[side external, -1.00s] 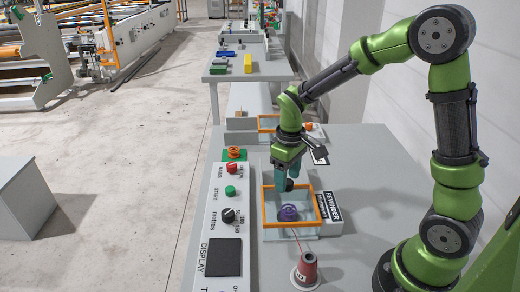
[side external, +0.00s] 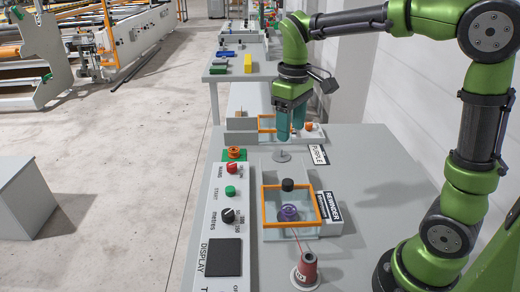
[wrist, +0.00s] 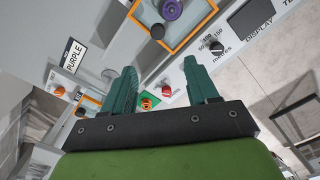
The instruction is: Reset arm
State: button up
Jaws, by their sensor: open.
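My green arm is raised over the far part of the grey bench. My gripper (side external: 291,122) points down with its teal fingers apart, and nothing shows between them. In the wrist view my gripper (wrist: 163,88) also has its two fingers spread wide and empty. In the side view the gripper hangs above and behind the orange-framed rewinder box (side external: 266,222), clear of it. A purple spool (side external: 289,211) sits inside that box, with a black knob (side external: 288,184) at its far edge.
A red thread cone (side external: 308,267) stands at the front of the bench. The control panel (side external: 212,222) with buttons, dial and display runs along the left. An orange spool on a green base (side external: 234,153) sits at the far left. A PURPLE label (side external: 317,154) lies at right.

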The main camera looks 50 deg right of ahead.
jog(key=s+a+m+t+y, duration=0.1)
jog(key=s+a+m+t, duration=0.1)
jog(key=s, duration=0.4)
jog(key=s+a+m+t+y, duration=0.1)
jog(key=s+a+m+t, duration=0.1)
jog(key=s+t, duration=0.3)
jog(key=shift+s+a+r+m, duration=0.2)
jog(key=shift+s+r+m, duration=0.05)
jog(key=shift+s+m, duration=0.5)
jog(key=shift+o, duration=0.2)
